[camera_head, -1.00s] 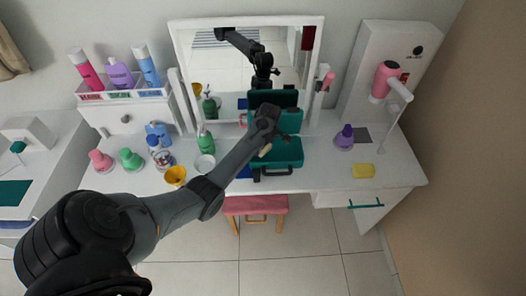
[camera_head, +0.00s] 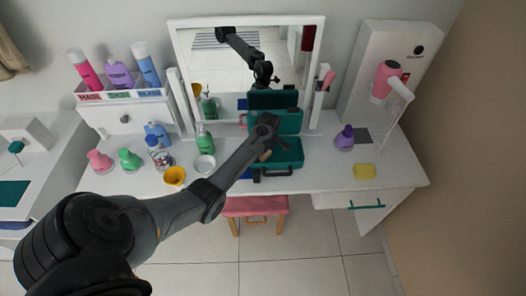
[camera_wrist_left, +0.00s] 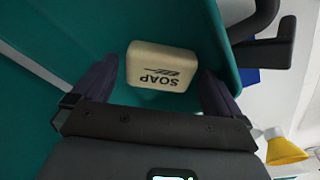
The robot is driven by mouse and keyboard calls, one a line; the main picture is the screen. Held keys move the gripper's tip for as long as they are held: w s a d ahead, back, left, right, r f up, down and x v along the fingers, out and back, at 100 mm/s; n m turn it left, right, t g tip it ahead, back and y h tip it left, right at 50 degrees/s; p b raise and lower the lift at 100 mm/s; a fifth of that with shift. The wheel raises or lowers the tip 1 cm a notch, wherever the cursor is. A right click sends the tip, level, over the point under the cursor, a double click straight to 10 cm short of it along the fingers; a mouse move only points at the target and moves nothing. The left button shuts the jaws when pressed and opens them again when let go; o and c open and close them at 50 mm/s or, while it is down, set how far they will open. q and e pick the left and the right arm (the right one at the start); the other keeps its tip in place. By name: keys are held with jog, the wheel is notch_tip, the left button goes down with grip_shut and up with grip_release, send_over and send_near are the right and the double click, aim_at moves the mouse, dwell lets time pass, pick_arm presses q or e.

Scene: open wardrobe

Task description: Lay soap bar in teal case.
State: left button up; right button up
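The cream soap bar (camera_wrist_left: 160,67), marked SOAP, lies between the fingertips of my left gripper (camera_wrist_left: 160,75) in the left wrist view. Narrow gaps show between the bar and both fingers, so the gripper looks slightly open around it. The open teal case (camera_head: 291,155) stands on the dressing table with its lid raised. Its teal inside (camera_wrist_left: 65,25) surrounds the bar in the wrist view. In the head view the soap (camera_head: 265,156) shows below the gripper at the case's left part; whether it touches the floor is unclear. My right gripper is out of view.
The case's dark handle (camera_head: 277,173) faces the table's front edge. The mirror (camera_head: 240,60) is behind.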

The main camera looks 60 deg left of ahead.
aim_at(266, 155)
pick_arm(q)
notch_tip(266, 155, up, 12)
jog(key=d+p, duration=0.2)
jog(key=s+d+f+m, duration=0.1)
jog(key=d+m, duration=0.1)
jog(key=s+d+f+m, duration=0.1)
jog(key=d+m, duration=0.1)
jog(key=d, duration=0.1)
jog(key=s+d+f+m+y, duration=0.1)
jog(key=d+f+m, duration=0.1)
jog(key=d, duration=0.1)
jog(key=shift+s+m+t, duration=0.25)
jog(key=shift+m+t, duration=0.15)
jog(key=s+d+r+m+t+h, duration=0.1)
jog(key=s+d+r+m, duration=0.1)
jog(key=s+d+m, duration=0.6)
jog(key=s+d+r+m+t+h, duration=0.2)
jog(key=s+d+m, duration=0.6)
jog(key=d, duration=1)
jog(key=s, duration=0.2)
jog(key=shift+s+m, duration=0.3)
jog(key=shift+s, duration=0.1)
